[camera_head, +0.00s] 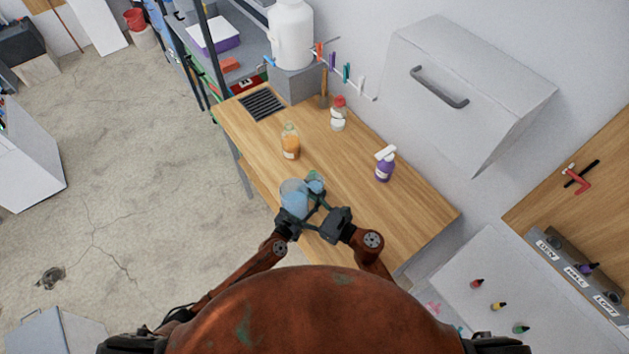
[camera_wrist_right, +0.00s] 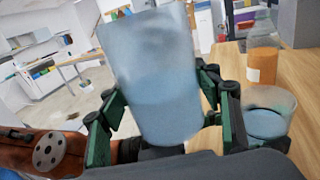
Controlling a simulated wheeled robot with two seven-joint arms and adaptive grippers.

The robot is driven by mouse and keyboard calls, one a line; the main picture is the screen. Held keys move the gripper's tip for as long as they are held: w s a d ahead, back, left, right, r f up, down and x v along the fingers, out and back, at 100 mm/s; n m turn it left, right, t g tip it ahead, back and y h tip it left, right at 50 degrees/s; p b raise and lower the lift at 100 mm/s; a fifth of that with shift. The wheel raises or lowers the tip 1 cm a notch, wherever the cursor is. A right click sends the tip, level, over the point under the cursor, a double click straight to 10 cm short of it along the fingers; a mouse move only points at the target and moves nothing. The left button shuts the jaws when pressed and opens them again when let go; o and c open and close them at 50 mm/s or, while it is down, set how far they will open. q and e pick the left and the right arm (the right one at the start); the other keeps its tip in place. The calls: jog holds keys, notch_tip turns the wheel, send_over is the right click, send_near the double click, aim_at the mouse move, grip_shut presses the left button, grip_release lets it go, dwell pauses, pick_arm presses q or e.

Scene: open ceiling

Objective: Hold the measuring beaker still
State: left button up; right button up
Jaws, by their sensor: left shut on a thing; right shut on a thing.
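The measuring beaker (camera_head: 294,199) is a clear, wide vessel that looks pale blue, seen at the table's near-left edge in the head view. It fills the middle of the right wrist view (camera_wrist_right: 155,80), leaning slightly in the picture. My right gripper (camera_head: 316,206) reaches it from the right, with green fingers on both sides of it in the wrist view (camera_wrist_right: 160,110). My left gripper (camera_head: 291,221) is shut on the beaker's near side; its fingertips are mostly hidden. A smaller clear cup (camera_head: 315,183) with blue liquid stands just beyond, also in the wrist view (camera_wrist_right: 266,122).
On the wooden table (camera_head: 405,228) stand an orange bottle (camera_head: 291,143), a red-capped jar (camera_head: 338,114) and a purple spray bottle (camera_head: 385,164). A grey vent grille (camera_head: 262,104) lies at the far left. The right part of the tabletop is clear.

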dwell(0.4)
pick_arm(q)
jog(key=o, duration=1.2)
jog(key=v, duration=1.1)
jog(key=shift+s+a, duration=0.25)
jog(key=shift+s, duration=0.25)
